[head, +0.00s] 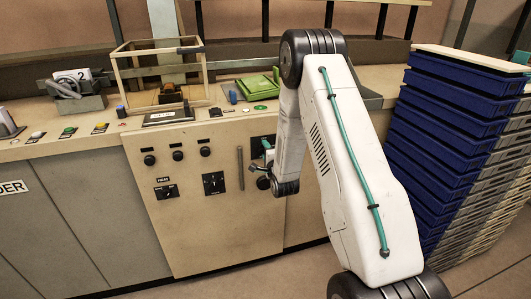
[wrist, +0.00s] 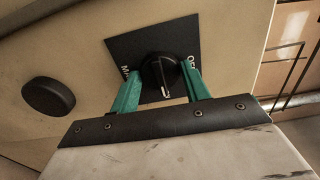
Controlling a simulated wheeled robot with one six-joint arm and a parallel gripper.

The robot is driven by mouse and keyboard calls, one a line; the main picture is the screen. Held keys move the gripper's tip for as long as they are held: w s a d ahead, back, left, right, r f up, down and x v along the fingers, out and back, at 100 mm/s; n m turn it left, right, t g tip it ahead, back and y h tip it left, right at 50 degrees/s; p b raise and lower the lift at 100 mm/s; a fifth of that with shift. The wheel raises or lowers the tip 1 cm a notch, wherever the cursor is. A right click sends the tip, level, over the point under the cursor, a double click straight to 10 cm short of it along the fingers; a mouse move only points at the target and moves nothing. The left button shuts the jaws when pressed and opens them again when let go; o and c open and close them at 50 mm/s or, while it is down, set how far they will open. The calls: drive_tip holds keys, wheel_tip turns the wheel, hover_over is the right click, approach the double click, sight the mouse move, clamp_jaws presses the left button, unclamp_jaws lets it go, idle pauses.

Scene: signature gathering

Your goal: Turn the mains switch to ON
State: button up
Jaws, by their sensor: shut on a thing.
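The mains switch is a black rotary knob (wrist: 158,70) on a square black plate (wrist: 125,45) in the wrist view. A white mark on the knob's rim points down toward my gripper (wrist: 162,74). White lettering reading OFF stands at the plate's right side, and partly covered lettering starting with M at its left. My gripper's two green fingers stand either side of the knob, shut on it. In the head view my gripper (head: 266,152) is at the plate (head: 258,142) on the cabinet front; my arm hides the knob there. Any ON lettering is not readable.
A round black knob (wrist: 48,96) sits left of the plate in the wrist view. In the head view the beige cabinet front (head: 200,240) carries several knobs and a vertical handle (head: 240,168). Stacked blue crates (head: 450,120) stand to the right of my arm.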

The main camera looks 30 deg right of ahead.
drive_tip(key=o, duration=1)
drive_tip(key=shift+v, duration=3.9)
